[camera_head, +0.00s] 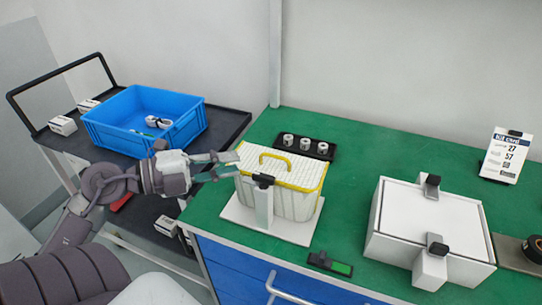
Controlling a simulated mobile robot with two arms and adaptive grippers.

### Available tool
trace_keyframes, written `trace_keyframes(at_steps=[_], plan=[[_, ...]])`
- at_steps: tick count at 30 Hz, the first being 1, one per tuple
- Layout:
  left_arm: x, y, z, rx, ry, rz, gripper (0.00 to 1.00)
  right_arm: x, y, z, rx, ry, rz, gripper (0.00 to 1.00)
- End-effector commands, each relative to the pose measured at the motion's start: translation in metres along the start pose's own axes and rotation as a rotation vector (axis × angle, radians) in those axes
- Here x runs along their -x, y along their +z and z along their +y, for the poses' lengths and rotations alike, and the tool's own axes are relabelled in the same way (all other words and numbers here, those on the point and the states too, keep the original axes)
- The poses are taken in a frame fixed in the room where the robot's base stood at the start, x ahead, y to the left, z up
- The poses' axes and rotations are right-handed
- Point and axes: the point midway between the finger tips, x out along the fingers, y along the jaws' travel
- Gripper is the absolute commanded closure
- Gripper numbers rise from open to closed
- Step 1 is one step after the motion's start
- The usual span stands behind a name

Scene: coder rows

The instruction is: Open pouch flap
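A white ribbed pouch (300,204) with a yellow rim stands on a white base plate (278,227) on the green bench. Its flap (296,169) lies over the top and looks closed, with a yellow handle loop (274,157) on it. A white post with a black top (263,197) stands in front of the pouch. My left gripper (232,166) is open, with its fingers pointing right at the pouch's left upper edge. I cannot tell whether a fingertip touches the pouch. My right gripper is not in view.
A black holder with several white cylinders (306,147) stands behind the pouch. A white box with black-topped clamps (424,221) is at right. A small black device with a green screen (330,264) lies in front. A blue crate (147,117) sits on the cart at left.

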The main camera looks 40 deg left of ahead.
Motion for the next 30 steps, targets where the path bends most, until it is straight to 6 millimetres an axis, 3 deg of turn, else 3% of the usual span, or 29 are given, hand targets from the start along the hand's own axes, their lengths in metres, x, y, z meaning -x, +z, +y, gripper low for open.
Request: trace_keyframes(at_steps=[6, 12, 18, 26, 30], plan=[[-0.048, -0.001, -0.003, -0.002, -0.003, 0.004, 0.80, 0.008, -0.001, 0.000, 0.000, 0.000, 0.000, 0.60], [-0.078, 0.000, -0.002, -0.001, -0.003, 0.002, 0.80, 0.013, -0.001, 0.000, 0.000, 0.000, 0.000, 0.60], [-0.091, 0.000, -0.001, 0.000, -0.003, 0.000, 0.80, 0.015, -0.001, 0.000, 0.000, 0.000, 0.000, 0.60], [-0.093, 0.000, 0.000, 0.000, -0.002, 0.000, 0.80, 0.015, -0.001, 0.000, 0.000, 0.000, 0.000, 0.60], [-0.092, 0.000, 0.000, 0.001, -0.002, 0.000, 1.00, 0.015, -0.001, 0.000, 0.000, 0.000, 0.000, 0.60]])
